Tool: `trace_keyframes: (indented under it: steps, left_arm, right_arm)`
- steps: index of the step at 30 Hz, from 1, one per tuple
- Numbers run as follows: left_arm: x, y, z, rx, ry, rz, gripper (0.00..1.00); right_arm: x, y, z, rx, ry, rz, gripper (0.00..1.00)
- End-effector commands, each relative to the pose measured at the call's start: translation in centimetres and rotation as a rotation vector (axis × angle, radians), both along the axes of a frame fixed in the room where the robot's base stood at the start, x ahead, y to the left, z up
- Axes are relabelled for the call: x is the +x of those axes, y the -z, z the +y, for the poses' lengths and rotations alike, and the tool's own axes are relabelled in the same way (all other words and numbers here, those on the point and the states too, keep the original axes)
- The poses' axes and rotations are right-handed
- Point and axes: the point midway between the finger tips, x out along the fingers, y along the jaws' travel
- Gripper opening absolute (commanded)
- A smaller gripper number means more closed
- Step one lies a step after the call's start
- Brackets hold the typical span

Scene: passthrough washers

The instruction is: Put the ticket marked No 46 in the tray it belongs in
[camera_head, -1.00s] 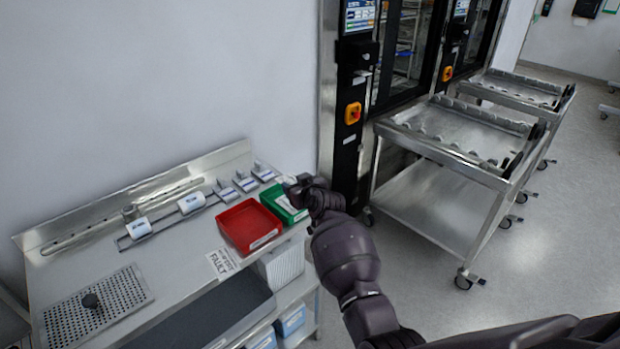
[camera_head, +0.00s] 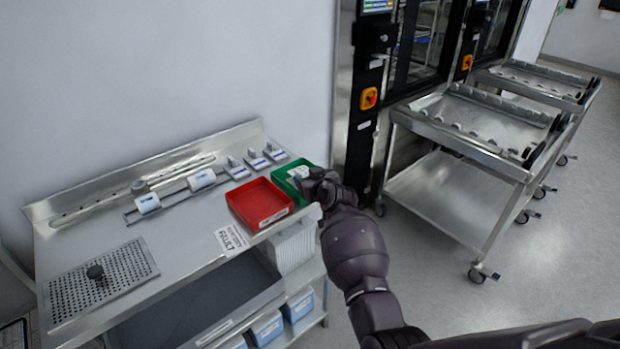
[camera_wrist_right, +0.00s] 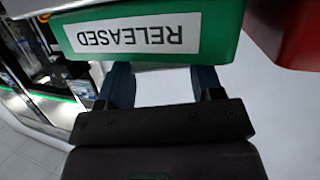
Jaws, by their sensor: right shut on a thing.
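My right gripper (camera_head: 306,182) is at the front of the green tray (camera_head: 282,180), shut on a small white ticket (camera_head: 297,172) whose print I cannot read. The ticket shows over the tray's inside; whether it touches the tray I cannot tell. In the right wrist view the green tray (camera_wrist_right: 218,32) carries a label reading RELEASED, upside down, and covers the tips of my gripper (camera_wrist_right: 163,72). The red tray (camera_head: 262,203) stands just left of the green one; its label is too small to read. My left gripper is not in view.
A sheet marked FAULT (camera_head: 231,240) lies in front of the red tray. Trolleys (camera_head: 470,130) stand to the right.

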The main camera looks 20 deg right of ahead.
Motion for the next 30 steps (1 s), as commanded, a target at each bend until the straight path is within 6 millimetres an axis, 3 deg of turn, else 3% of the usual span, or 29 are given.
trace_keyframes:
  steps: [6, 7, 13, 23, 30]
  left_arm:
    - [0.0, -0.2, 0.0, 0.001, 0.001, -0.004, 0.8]
    - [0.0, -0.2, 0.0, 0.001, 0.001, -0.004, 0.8]
    - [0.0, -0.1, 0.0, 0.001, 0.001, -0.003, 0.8]
    - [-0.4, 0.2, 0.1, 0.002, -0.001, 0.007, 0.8]
    - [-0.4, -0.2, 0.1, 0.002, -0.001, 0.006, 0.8]
  right_arm:
    - [0.0, 0.0, 0.0, 0.0, 0.0, 0.0, 0.39]
    - [0.0, 0.0, 0.0, 0.0, 0.0, 0.0, 0.62]
    - [0.0, 0.0, 0.0, 0.0, 0.0, 0.0, 0.9]
    - [-0.2, -0.1, 0.0, 0.0, 0.0, 0.0, 0.9]
    - [-2.5, -0.8, -0.2, 0.0, 0.0, 0.0, 0.9]
